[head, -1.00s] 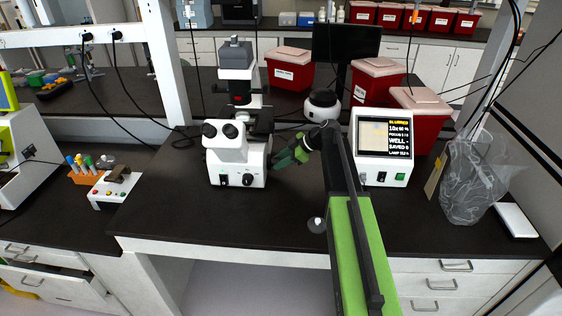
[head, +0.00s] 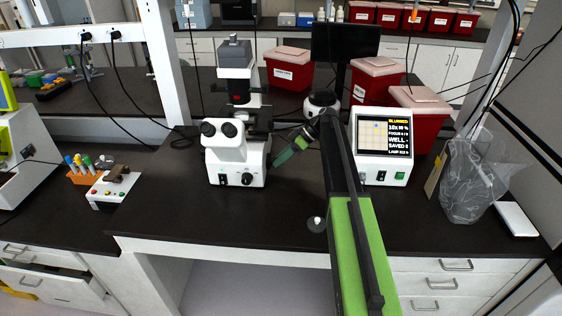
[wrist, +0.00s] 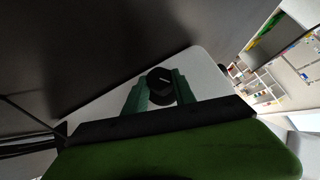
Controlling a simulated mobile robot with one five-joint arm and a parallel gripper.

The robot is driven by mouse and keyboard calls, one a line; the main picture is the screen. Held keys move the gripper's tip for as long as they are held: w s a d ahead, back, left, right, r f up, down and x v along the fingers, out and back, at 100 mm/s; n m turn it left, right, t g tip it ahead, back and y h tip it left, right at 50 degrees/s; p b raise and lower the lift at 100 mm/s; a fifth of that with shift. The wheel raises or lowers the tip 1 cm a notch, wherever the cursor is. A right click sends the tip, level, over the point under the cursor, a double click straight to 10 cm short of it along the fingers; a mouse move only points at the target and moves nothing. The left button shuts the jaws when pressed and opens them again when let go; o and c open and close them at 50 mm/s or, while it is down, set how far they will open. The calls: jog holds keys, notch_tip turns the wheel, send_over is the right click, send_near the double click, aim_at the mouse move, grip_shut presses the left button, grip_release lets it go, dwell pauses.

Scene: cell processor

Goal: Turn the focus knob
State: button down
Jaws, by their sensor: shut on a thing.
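The white microscope (head: 226,160) stands on the black bench in the head view. My green gripper (head: 280,160) reaches its right side from the arm. In the wrist view a round black knob (wrist: 160,84) with a white mark sits on a white panel. The green fingers of my gripper (wrist: 160,96) lie on either side of this knob and are shut on it. In the head view my gripper hides this side knob. Another black knob (head: 247,179) shows on the microscope's front.
A white display box (head: 382,172) right of my arm has a screen (head: 385,136) reading "BLURRED". The bench (head: 170,220) in front of the microscope is clear.

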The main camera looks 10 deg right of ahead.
jog(key=shift+w+f+m+g+y+b, duration=0.15)
jog(key=shift+m+g+y+b, duration=0.1)
jog(key=shift+g+b, duration=0.25)
jog(key=shift+f+m+g+y+b, duration=0.15)
jog(key=shift+m+g+b, duration=0.15)
jog(key=shift+g, duration=0.2)
jog(key=shift+g+b, duration=0.3)
jog(key=shift+b, duration=0.05)
jog(key=shift+r+m, duration=0.15)
jog(key=shift+m, duration=0.1)
jog(key=c, duration=1)
grip_release()
